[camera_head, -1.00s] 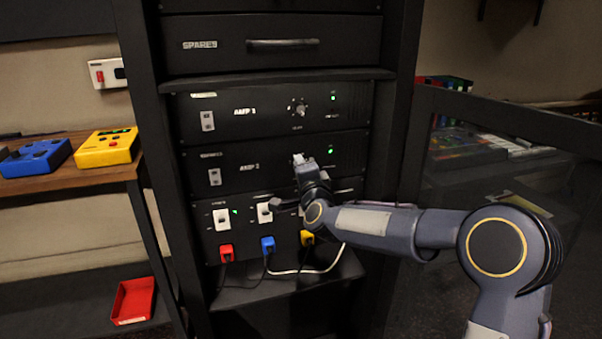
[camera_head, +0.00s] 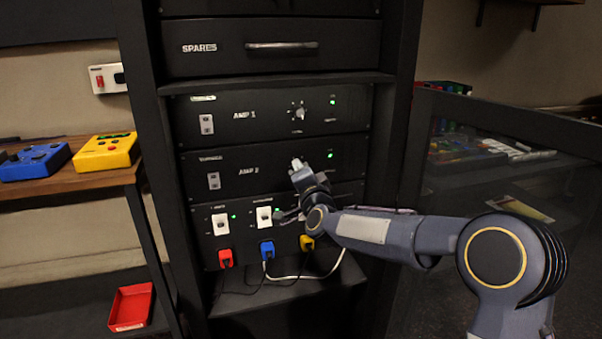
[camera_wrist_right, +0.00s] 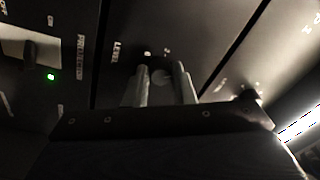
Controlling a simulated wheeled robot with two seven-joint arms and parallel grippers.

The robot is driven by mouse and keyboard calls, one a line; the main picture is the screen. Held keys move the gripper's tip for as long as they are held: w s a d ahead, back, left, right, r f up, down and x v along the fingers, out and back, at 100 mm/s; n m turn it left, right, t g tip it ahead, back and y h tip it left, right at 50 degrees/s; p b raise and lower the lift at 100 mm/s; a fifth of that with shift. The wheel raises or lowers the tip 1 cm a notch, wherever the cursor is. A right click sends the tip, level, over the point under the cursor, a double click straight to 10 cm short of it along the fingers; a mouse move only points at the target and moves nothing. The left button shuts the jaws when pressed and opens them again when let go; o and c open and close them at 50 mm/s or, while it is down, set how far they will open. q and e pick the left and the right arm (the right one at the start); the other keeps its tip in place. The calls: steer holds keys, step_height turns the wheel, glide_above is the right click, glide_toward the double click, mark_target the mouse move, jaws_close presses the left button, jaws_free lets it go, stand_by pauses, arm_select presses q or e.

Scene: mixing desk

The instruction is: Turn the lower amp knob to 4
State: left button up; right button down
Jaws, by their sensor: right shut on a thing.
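The lower amp (camera_head: 240,172), marked AMP 2, sits in the rack below the amp marked AMP 1 (camera_head: 240,115). My right gripper (camera_head: 297,163) is at the lower amp's knob, and in the head view it covers most of the knob. In the right wrist view the two fingers (camera_wrist_right: 164,78) stand on either side of the round knob (camera_wrist_right: 161,76) and are shut on it. The word LEVEL shows beside it. The knob's pointer and the number it points to cannot be made out. My left gripper is in neither view.
Below the amps is a panel with white switches (camera_head: 264,217) and red, blue and yellow plugs with cables. A drawer marked SPARES (camera_head: 210,60) is above. A dark glass-paned door (camera_head: 500,190) stands at the right. A shelf with blue and yellow boxes is at the left.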

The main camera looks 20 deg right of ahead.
steer(key=c, duration=1.2)
jaws_free()
steer(key=shift+c, duration=0.2)
steer(key=s, duration=0.7)
steer(key=shift+s+f, duration=0.35)
steer(key=shift+s, duration=0.05)
